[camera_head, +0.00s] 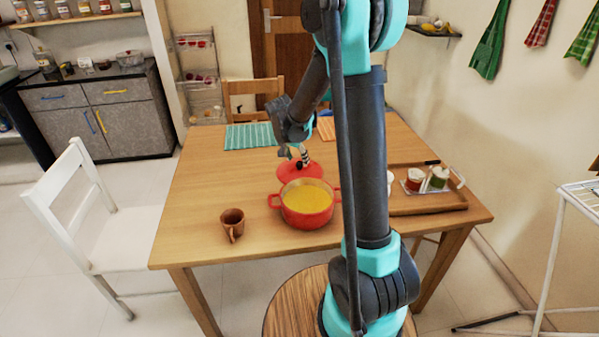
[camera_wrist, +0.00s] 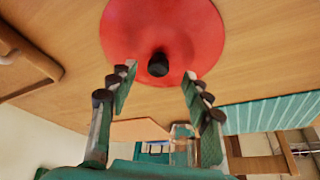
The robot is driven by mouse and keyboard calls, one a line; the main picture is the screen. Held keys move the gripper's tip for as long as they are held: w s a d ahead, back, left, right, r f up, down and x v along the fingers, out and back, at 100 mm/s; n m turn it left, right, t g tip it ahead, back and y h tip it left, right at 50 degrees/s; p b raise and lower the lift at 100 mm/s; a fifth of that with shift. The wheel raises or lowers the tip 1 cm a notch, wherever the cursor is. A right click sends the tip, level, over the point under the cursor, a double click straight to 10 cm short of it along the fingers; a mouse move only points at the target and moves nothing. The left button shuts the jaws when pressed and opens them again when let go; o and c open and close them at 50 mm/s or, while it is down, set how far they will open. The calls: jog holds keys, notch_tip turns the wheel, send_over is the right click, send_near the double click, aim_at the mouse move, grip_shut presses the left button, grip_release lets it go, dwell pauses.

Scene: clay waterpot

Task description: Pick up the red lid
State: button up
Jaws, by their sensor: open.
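The red lid (camera_head: 299,171) lies on the wooden table behind the red pot (camera_head: 306,212), which holds yellow contents. In the wrist view the lid (camera_wrist: 185,28) is a red disc with a dark round knob (camera_wrist: 158,64) at its middle. My gripper (camera_head: 293,152) is just above the lid in the head view. In the wrist view my gripper (camera_wrist: 158,78) is open, with one finger on each side of the knob and a gap on both sides. I cannot tell how far the fingertips are from the lid.
A brown clay cup (camera_head: 232,223) stands left of the pot. A wooden tray (camera_head: 430,205) with small jars is at the right. A green striped mat (camera_head: 249,136) lies at the far side. A white chair (camera_head: 85,215) stands at the left.

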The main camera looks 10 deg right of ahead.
aim_at(300, 163)
jog(key=shift+x, duration=2.3)
jog(key=shift+d, duration=0.15)
grip_shut()
